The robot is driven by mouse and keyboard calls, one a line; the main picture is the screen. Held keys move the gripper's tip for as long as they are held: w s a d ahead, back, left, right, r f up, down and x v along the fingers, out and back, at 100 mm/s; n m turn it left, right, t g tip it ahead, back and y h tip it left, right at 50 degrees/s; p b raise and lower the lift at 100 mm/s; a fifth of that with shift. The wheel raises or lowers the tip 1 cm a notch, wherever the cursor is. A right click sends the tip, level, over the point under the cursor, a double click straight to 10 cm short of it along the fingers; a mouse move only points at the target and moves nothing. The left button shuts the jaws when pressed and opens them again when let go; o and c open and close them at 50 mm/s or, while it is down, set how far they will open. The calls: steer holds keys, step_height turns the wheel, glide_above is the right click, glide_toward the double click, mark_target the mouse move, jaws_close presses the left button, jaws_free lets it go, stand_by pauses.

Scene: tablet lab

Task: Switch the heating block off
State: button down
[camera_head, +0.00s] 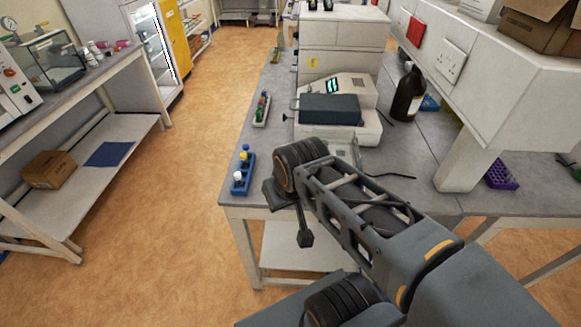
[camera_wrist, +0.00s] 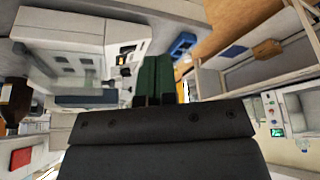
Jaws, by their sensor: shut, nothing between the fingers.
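A pale bench instrument with a dark lid (camera_head: 330,108) and a lit display stands on the right bench, beyond my arm. I cannot tell for sure whether it is the heating block; no switch on it is clear. In the wrist view, a white instrument with a dark bar (camera_wrist: 85,101) lies to the left of my fingers. My gripper (camera_wrist: 153,60) is shut and empty, its two dark green fingers side by side, apparently apart from any object. In the head view my arm hides part of the bench's near edge.
A blue rack with capped tubes (camera_head: 242,174) stands near the bench corner. A brown bottle (camera_head: 408,94) is right of the instrument. A purple rack (camera_head: 501,176) is farther right. Another panel with a green display (camera_head: 15,87) stands on the left bench. The floor between benches is clear.

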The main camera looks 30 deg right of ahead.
steer(key=w+d+r+n+g, duration=0.1)
steer(key=w+d+n+g, duration=0.1)
steer(key=w+d+n, duration=0.2)
steer(key=w+d+r+n+g, duration=0.2)
steer(key=w+d+n, duration=0.3)
steer(key=w+n, duration=0.3)
steer(key=w, duration=0.4)
steer(key=shift+w+d+y, duration=0.25)
steer(key=shift+w+y, duration=0.05)
steer(key=shift+y, duration=0.1)
step_height(320, 180, down, 12)
steer(key=shift+r+p, duration=0.15)
steer(key=shift+p, duration=0.35)
steer(key=shift+s+d+f, duration=0.15)
steer(key=shift+d+f, duration=0.05)
steer(key=shift+f, duration=0.25)
steer(key=shift+s+d+f, duration=0.1)
steer(key=shift+d+f, duration=0.1)
steer(key=shift+f, duration=0.2)
